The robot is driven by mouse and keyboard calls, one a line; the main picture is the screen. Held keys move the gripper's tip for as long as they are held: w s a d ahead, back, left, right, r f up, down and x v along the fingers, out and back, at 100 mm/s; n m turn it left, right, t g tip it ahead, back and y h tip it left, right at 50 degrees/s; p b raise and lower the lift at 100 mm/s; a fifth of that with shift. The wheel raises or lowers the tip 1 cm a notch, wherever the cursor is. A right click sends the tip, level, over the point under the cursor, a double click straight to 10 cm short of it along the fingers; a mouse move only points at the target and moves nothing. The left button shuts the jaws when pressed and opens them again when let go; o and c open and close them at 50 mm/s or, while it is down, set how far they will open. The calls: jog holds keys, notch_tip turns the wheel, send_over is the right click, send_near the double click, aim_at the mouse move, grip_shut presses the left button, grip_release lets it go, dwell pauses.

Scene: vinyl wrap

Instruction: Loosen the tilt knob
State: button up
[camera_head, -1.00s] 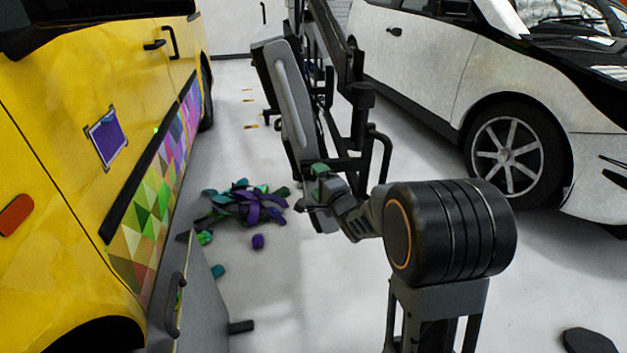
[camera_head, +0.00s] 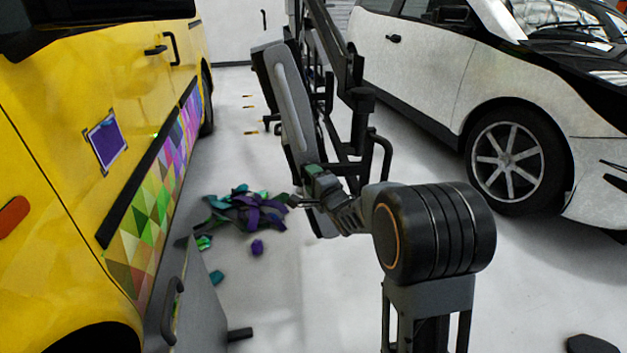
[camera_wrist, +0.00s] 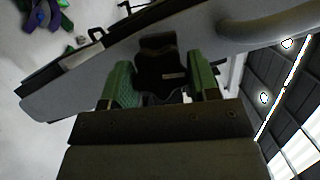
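The tilt knob appears to be the black part (camera_wrist: 162,72) on the underside of a long grey panel (camera_wrist: 75,85) in the wrist view. My gripper (camera_wrist: 158,62) is open, with one green finger on each side of the black part. A gap shows between the fingers and the part, and I see no contact. In the head view the grey panel (camera_head: 291,98) hangs tilted on a black stand (camera_head: 349,155). My gripper (camera_head: 312,190) is at the panel's lower end there, and the knob cannot be made out.
A yellow van (camera_head: 60,120) stands on the left, with a grey panel with a handle (camera_head: 195,300) beside it. A white car (camera_head: 430,70) stands on the right. Purple and teal scraps (camera_head: 245,212) lie on the floor. Floor between the vehicles is partly clear.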

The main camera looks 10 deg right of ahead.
jog(key=c, duration=0.4)
